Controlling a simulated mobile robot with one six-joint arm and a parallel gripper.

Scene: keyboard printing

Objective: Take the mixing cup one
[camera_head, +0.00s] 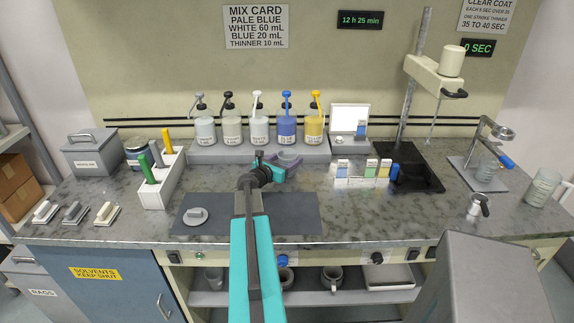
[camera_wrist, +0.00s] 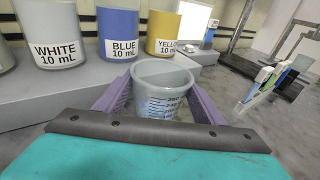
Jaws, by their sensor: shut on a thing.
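The mixing cup (camera_wrist: 165,86) is a pale translucent cup with blue graduation marks, upright between my gripper's purple fingers in the wrist view. My gripper (camera_wrist: 163,108) is shut on it, one finger on each side. In the head view my gripper (camera_head: 287,163) is just in front of the raised pump-bottle platform, and the cup is small and mostly hidden by the fingers. I cannot tell whether its base touches the counter. No number shows on the cup.
The grey platform (camera_head: 210,150) holds several pump bottles, including the blue one (camera_wrist: 118,35), close behind the cup. A dark mat (camera_head: 290,215) lies in front.

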